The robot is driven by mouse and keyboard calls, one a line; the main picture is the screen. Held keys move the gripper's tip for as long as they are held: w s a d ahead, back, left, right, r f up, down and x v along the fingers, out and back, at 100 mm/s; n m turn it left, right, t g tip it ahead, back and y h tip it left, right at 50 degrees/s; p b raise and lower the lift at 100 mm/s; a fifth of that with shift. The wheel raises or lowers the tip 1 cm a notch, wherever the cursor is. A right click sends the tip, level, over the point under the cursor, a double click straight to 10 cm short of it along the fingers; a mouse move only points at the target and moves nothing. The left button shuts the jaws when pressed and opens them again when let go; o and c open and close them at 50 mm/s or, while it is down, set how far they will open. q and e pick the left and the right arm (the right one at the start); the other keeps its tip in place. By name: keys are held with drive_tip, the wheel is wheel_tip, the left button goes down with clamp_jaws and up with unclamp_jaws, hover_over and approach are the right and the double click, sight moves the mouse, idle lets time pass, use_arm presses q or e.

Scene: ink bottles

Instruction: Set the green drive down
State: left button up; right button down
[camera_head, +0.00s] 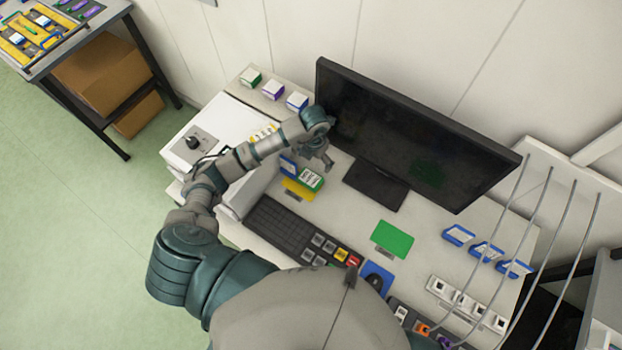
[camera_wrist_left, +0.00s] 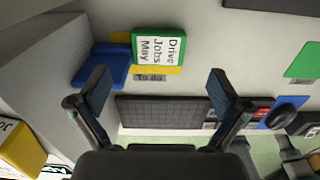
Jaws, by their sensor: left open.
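The green drive (camera_head: 309,179) has a white label reading "Drive Jobs May" in the left wrist view (camera_wrist_left: 176,46). It is at the yellow mat (camera_head: 297,190), which shows along its near edge in the left wrist view (camera_wrist_left: 150,69). My left gripper (camera_head: 320,160) is just above and beside the drive in the head view. In the left wrist view its two fingers (camera_wrist_left: 153,92) are wide apart with nothing between them, and the drive lies beyond them. My right gripper is not in view.
A blue item (camera_wrist_left: 101,64) stands close beside the drive. A green mat (camera_head: 393,239) lies bare on the desk. The monitor (camera_head: 400,130) stands behind, the keyboard (camera_head: 279,227) in front. Several blue-framed items (camera_head: 487,251) are at the right.

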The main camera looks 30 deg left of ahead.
use_arm(q)
hover_over(312, 174)
wheel_tip(312, 174, down, 4)
drive_tip(key=shift+w+f, duration=0.1)
drive_tip(key=shift+f, duration=0.1)
wheel_tip(312, 174, down, 4)
drive_tip(key=shift+a+r, duration=0.1)
drive_tip(key=shift+d+f, duration=0.3)
drive_tip(key=shift+f, duration=0.25)
drive_tip(key=c, duration=0.7)
drive_tip(key=shift+a, duration=0.15)
drive_tip(key=c, duration=0.4)
